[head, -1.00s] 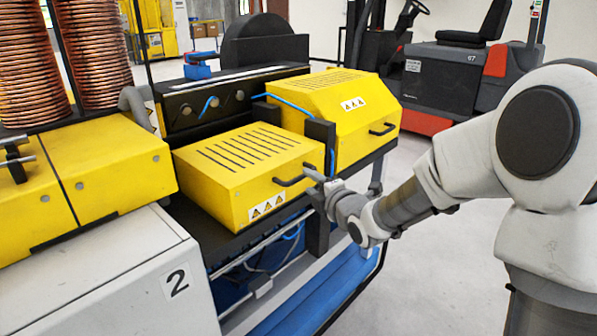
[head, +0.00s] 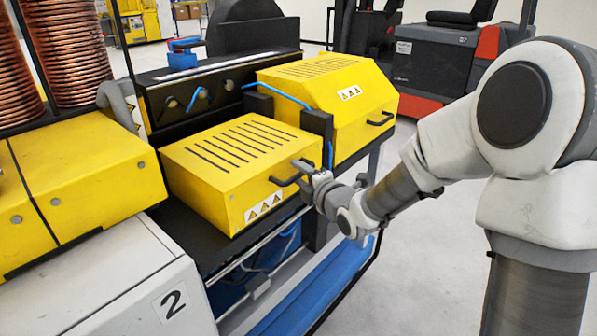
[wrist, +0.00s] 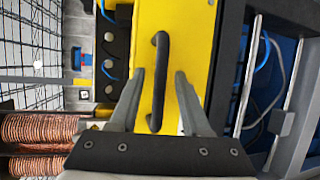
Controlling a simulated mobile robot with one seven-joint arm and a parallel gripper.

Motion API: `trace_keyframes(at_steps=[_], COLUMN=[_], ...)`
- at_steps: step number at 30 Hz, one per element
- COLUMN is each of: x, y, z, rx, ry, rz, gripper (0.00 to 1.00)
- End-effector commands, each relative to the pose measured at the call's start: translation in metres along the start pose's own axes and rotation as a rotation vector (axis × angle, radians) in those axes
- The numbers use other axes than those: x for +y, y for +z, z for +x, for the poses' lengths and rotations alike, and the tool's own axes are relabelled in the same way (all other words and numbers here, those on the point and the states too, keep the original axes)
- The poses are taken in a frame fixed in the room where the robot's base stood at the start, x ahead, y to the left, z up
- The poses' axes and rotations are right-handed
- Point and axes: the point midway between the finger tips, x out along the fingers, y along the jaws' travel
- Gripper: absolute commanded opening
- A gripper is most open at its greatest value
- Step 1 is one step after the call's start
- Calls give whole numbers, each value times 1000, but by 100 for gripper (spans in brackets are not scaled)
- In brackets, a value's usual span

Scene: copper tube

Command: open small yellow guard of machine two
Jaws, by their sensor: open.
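The small yellow guard (head: 228,168) of machine two is a slotted box cover, closed, with warning stickers and a black handle (head: 287,181) on its front right. My gripper (head: 305,172) is at that handle. In the wrist view my gripper (wrist: 159,75) is open, with one finger on each side of the black handle (wrist: 158,85). The fingers look apart from the handle, against the yellow face of the guard (wrist: 183,20). I cannot tell the exact depth between fingertips and handle.
A larger yellow guard (head: 335,95) stands behind it, past a black post (head: 318,125). A white cabinet (head: 130,285) marked 2 and another yellow cover (head: 85,180) are at the left. Copper coils (head: 65,55) stand behind. A forklift (head: 450,60) is at the back; the floor at right is clear.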

Motion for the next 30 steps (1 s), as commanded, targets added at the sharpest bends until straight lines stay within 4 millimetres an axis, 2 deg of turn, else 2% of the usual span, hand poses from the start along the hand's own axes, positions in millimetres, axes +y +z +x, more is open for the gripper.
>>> trace_keyframes(at_steps=[8,15,16,30], x=[0,0,0,0], y=[0,0,0,0], z=[0,0,0,0], rx=[0,0,0,0], ry=[0,0,0,1], rz=[0,0,0,0], gripper=[45,2,0,0])
